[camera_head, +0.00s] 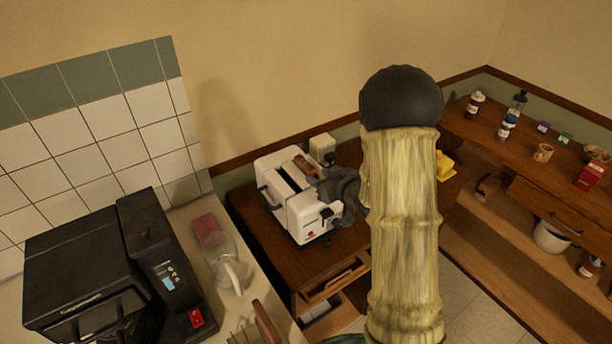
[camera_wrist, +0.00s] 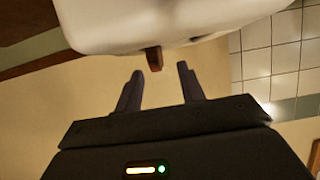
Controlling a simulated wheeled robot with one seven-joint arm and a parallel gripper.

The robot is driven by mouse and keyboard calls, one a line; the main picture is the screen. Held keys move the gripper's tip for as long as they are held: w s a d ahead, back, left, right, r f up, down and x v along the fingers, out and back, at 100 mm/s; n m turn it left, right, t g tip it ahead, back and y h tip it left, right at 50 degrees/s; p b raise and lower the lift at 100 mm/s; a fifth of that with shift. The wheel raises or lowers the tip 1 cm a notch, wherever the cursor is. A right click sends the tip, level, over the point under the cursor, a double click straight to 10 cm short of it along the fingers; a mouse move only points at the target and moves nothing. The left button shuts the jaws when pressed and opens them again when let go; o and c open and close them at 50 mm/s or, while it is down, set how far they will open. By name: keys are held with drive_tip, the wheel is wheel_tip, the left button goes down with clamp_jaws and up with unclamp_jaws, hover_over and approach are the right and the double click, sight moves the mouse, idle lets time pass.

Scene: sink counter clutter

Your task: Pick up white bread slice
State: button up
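A white toaster (camera_head: 309,217) stands on the wooden counter in the head view. A brown piece (camera_head: 305,166), which looks like the crust of the bread slice, shows at its top by a slot; no other bread slice is clear. My gripper (camera_head: 330,186) is dark and close to the right side of the toaster top, partly hidden. In the wrist view my gripper (camera_wrist: 159,82) is open, with its two fingers apart. A brown edge (camera_wrist: 154,59) sticks out from the white toaster body (camera_wrist: 170,25), just beyond and between the fingertips. I cannot tell any contact.
A black coffee machine (camera_head: 150,265) and a clear glass jug (camera_head: 230,275) stand on the left counter. A small pale box (camera_head: 322,148) is behind the toaster. Jars, a mug (camera_head: 543,152) and a red box (camera_head: 590,173) stand on the right shelf.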

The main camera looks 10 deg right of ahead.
sight(313, 169)
drive_tip(key=shift+w+a+r+p, duration=0.1)
drive_tip(key=shift+w+p, duration=0.4)
drive_tip(key=shift+w, duration=0.15)
drive_tip(key=x, duration=0.1)
drive_tip(key=p+x, duration=0.2)
drive_tip(key=shift+w+r, duration=0.2)
drive_tip(key=shift+w, duration=0.1)
drive_tip(key=shift+w+f, duration=0.25)
drive_tip(key=shift+w, duration=0.1)
drive_tip(key=shift+c, duration=0.5)
clamp_jaws()
